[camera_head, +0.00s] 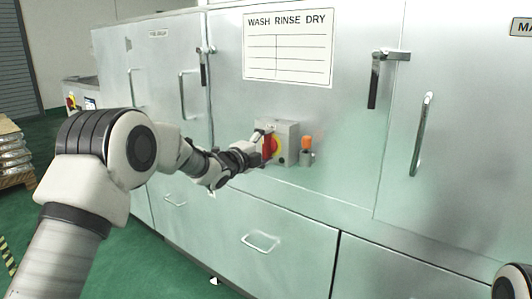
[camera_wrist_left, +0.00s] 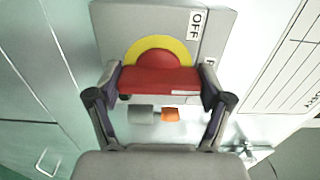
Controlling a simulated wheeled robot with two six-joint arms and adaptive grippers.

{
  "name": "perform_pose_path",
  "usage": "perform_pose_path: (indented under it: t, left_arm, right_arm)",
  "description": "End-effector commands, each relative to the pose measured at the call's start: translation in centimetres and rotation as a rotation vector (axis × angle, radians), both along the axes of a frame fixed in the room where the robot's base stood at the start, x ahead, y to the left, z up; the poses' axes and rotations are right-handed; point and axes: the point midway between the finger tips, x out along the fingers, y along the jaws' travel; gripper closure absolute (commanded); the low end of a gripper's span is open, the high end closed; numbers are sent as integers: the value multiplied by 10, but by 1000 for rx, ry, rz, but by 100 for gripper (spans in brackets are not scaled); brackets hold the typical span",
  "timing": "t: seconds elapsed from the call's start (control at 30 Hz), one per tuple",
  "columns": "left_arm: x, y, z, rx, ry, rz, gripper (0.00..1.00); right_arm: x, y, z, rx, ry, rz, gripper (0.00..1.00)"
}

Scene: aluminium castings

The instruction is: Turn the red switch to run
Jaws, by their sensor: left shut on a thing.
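The red switch (camera_head: 268,146) sits on a yellow disc on a grey box (camera_head: 291,130) fixed to the metal cabinet front. In the left wrist view, the red switch (camera_wrist_left: 158,80) has a wide bar handle in front of the yellow disc (camera_wrist_left: 180,48). An OFF label (camera_wrist_left: 196,21) is on the box, and a second label beside the right finger is mostly hidden. My left gripper (camera_head: 257,151) is at the box. In the wrist view, the fingers of my left gripper (camera_wrist_left: 160,84) are on both ends of the red bar. My right gripper is out of view.
An orange-topped fitting (camera_head: 306,144) stands just right of the box. A WASH RINSE DRY sign (camera_head: 288,48) is above. Door handles (camera_head: 376,80) stick out from the cabinet at both sides. A pallet of castings (camera_head: 10,150) stands at the far left on the green floor.

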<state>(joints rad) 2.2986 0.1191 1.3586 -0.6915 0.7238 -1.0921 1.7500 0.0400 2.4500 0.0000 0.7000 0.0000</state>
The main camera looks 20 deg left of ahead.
Motion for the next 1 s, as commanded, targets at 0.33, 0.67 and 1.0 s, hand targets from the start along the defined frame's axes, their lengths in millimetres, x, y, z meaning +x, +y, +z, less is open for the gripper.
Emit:
perform_pose_path:
  t: [0.33,0.67,1.0]
  left_arm:
    - [0,0,-1,27,-7,0,56]
    - [0,0,-1,26,-7,0,0]
    - [-3,2,0,24,-8,1,0]
  right_arm:
    - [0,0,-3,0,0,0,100]
    - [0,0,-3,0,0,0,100]
    - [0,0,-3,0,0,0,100]
